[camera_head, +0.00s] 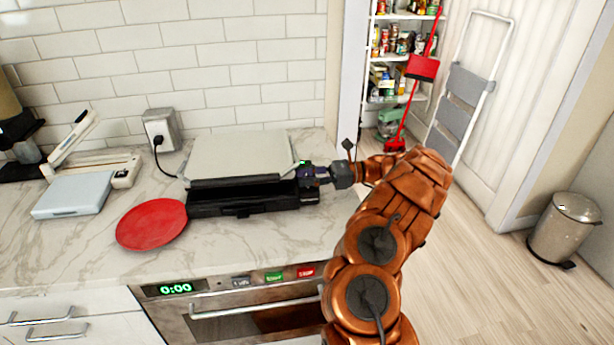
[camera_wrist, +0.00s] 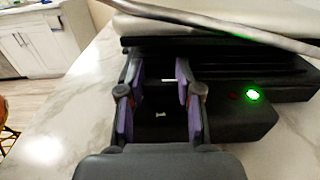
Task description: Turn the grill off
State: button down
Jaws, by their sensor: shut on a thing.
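The grill (camera_head: 240,155) stands on the marble counter with a pale grey lid raised over its black base (camera_head: 235,200). In the wrist view, a green light (camera_wrist: 252,94) glows on the dark side of the base, beside a dim red light (camera_wrist: 233,96). My gripper (camera_head: 307,174) is at the grill's right side. In the wrist view, my gripper (camera_wrist: 160,110) has its purple-padded fingers apart on either side of a dark part of the grill, shut on it. The exact shape of the held part is hard to tell against the black body.
A red plate (camera_head: 152,224) lies left of the grill. A cord runs from the grill to a wall outlet (camera_head: 161,130). A light-blue scale-like box (camera_head: 73,195) is farther left. An oven (camera_head: 240,300) is below the counter.

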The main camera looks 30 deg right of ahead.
dwell(0.5)
jog(key=c, duration=0.8)
grip_release()
jog(key=shift+o, duration=0.2)
jog(key=shift+m+t+h, duration=0.3)
jog(key=shift+t, duration=0.1)
jog(key=shift+m+t+h+b, duration=0.4)
jog(key=shift+m+t, duration=0.2)
jog(key=shift+t, duration=0.2)
jog(key=shift+m+t+h+b, duration=0.3)
jog(key=shift+m+t+h, duration=0.2)
jog(key=shift+t, duration=0.2)
jog(key=shift+m+t+h+b, duration=0.85)
jog(key=shift+m+t+h, duration=0.25)
jog(key=shift+t+h, duration=0.1)
jog(key=shift+m+t+h+b, duration=0.45)
jog(key=shift+m+t+h, duration=0.05)
jog(key=shift+h, duration=0.1)
